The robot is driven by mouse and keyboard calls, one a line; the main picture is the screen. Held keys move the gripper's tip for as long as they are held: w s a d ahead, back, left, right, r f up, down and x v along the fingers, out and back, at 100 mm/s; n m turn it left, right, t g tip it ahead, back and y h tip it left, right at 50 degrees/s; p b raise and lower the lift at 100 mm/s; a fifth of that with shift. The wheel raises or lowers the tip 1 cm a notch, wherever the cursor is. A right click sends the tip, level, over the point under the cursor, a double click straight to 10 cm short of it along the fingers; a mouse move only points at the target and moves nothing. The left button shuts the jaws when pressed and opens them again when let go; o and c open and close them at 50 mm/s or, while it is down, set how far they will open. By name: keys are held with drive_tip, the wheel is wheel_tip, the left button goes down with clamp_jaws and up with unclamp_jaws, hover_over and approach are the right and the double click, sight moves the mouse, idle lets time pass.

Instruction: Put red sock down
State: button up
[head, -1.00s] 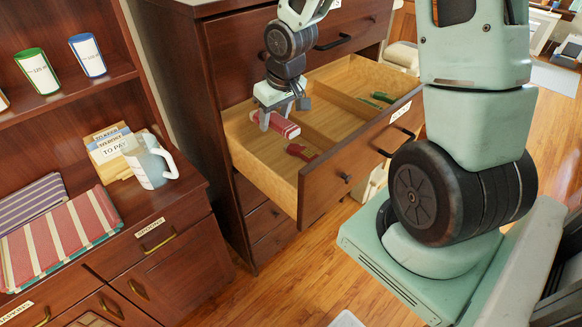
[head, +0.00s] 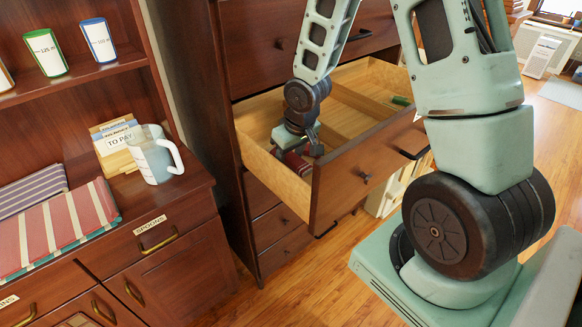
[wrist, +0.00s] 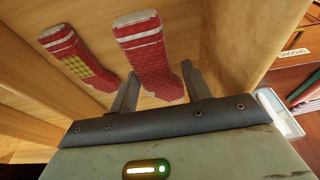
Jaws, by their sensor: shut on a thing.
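My gripper (wrist: 159,74) is down inside the open drawer (head: 365,170). Its fingers are on both sides of a red sock (wrist: 143,45) with white bands near the top, and they are shut on it. In the head view my gripper (head: 302,150) hides most of the sock, and only red patches show beneath it. A second red sock (wrist: 75,60), with a yellow checked patch, lies to the left in the wrist view, close beside the held one but apart. I cannot tell whether the held sock touches the wooden drawer floor.
Dividers split the drawer, and a green item (head: 400,100) lies in its far right part. The drawer's side wall (wrist: 235,45) is close to my gripper. Left of it stands a cabinet with a mug (head: 153,160), a letter holder (head: 112,150) and folded striped cloths (head: 58,228).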

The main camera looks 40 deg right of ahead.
sight(292, 160)
drive_tip(key=shift+f, duration=1.8)
drive_tip(key=shift+f, duration=0.1)
drive_tip(key=shift+f+b, duration=0.15)
drive_tip(key=shift+b, duration=0.2)
drive_tip(key=o, duration=1)
drive_tip(key=shift+o, duration=0.2)
